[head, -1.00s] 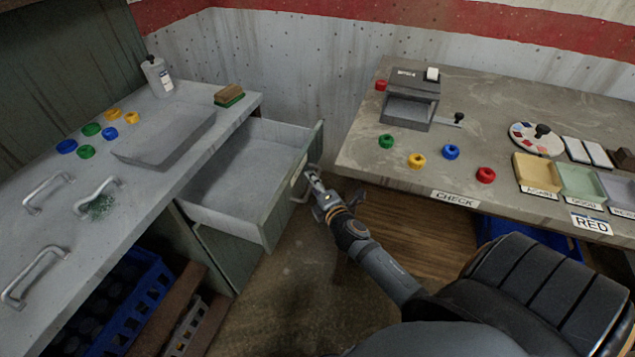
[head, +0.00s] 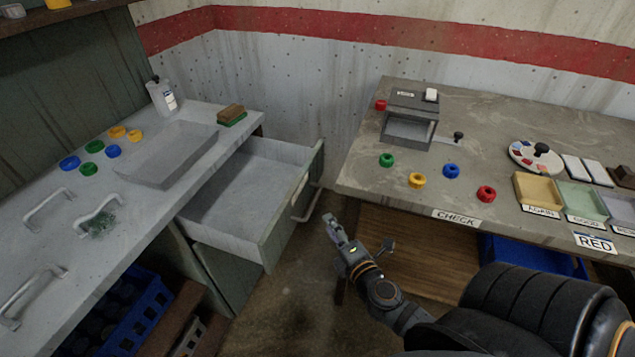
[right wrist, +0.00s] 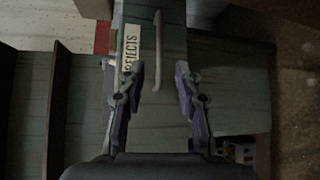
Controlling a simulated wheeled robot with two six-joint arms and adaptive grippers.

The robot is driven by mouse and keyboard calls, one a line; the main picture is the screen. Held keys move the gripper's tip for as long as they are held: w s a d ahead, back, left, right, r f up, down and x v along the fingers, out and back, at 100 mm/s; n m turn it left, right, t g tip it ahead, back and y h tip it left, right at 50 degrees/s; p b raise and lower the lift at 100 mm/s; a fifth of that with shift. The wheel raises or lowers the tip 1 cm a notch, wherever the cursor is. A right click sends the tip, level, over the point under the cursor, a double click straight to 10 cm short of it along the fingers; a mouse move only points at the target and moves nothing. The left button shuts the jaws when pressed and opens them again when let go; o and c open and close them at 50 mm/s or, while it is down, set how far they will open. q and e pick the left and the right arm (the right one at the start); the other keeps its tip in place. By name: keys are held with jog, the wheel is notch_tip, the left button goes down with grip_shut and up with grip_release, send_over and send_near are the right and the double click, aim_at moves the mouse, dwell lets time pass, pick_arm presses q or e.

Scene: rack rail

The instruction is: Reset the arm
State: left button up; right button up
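My right gripper (head: 348,238) hangs in front of the open drawer, over the floor between the two benches. It is apart from the drawer handle (head: 305,201). In the right wrist view its two fingers (right wrist: 158,85) stand apart with nothing between them. The drawer (head: 240,190) is pulled out and looks empty. My left gripper is not in view.
The left bench holds a grey tray (head: 172,155), a bottle (head: 163,97), a brush (head: 231,115), coloured rings and metal handles. The right bench (head: 370,175) carries a grey box device (head: 410,115), rings and coloured bins (head: 540,190). Floor shows between the benches.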

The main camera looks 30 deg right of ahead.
jog(key=s+d+f+m+g+p, duration=0.3)
jog(key=s+f+m+g, duration=0.1)
jog(key=f, duration=0.7)
jog(key=s+d+f+m+g+p, duration=0.2)
jog(key=s+f+m+g+p, duration=0.15)
jog(key=f, duration=0.85)
jog(key=s+a+f+m+g+p, duration=0.1)
jog(key=s+a+f+m+g, duration=0.1)
jog(key=s+f, duration=0.3)
jog(key=s+a+f+m+g+y+p, duration=0.1)
jog(key=s+f+m, duration=0.4)
jog(key=s, duration=0.6)
jog(key=s+a+f+m+g+p, duration=0.2)
jog(key=s+a+f+m+g, duration=0.1)
jog(key=s, duration=0.6)
jog(key=shift+f+g, duration=0.75)
jog(key=shift+f, duration=0.15)
